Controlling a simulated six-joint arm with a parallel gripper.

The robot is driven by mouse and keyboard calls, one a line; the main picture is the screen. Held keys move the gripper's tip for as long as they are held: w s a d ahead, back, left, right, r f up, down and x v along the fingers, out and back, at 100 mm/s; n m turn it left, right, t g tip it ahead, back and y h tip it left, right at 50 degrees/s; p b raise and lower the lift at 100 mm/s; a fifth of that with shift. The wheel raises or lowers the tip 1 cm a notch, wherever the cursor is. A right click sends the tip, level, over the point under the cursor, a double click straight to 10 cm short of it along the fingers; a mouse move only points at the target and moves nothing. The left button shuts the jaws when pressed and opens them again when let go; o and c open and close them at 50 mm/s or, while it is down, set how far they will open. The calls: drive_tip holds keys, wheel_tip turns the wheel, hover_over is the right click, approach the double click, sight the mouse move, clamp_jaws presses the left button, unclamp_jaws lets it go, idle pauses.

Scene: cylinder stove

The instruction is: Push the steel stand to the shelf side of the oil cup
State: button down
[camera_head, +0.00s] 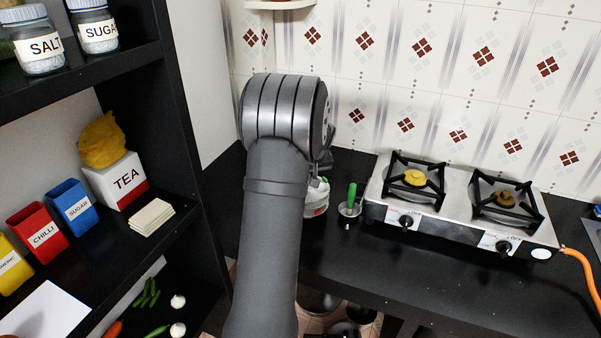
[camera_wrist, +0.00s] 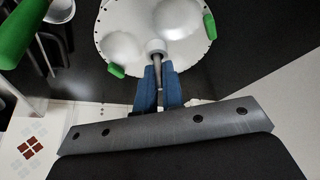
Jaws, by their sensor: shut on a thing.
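The steel stand (camera_wrist: 125,50) is a round steel plate with green tabs, rounded bowl shapes and a central post. My gripper (camera_wrist: 158,80) has its blue fingers shut on that post in the wrist view. In the head view my arm hides most of the stand; only its right part (camera_head: 317,203) shows on the black counter. The oil cup (camera_head: 350,209), a small metal cup with an upright green handle, stands just right of the stand. In the wrist view the cup (camera_wrist: 61,12) is cut off at the upper left, with a green handle beside it.
A two-burner gas stove (camera_head: 455,205) stands right of the cup, with an orange hose. A black shelf (camera_head: 185,185) with jars and boxes is on the left. The tiled wall (camera_head: 400,80) is behind the counter. The counter front (camera_head: 400,270) is clear.

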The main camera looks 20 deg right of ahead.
drive_tip(key=shift+s+d, duration=0.55)
drive_tip(key=shift+s, duration=0.25)
drive_tip(key=c, duration=1.5)
unclamp_jaws()
drive_tip(key=shift+r, duration=0.1)
drive_tip(key=v, duration=1.7)
drive_tip(key=shift+s+r, duration=0.1)
drive_tip(key=x, duration=1.7)
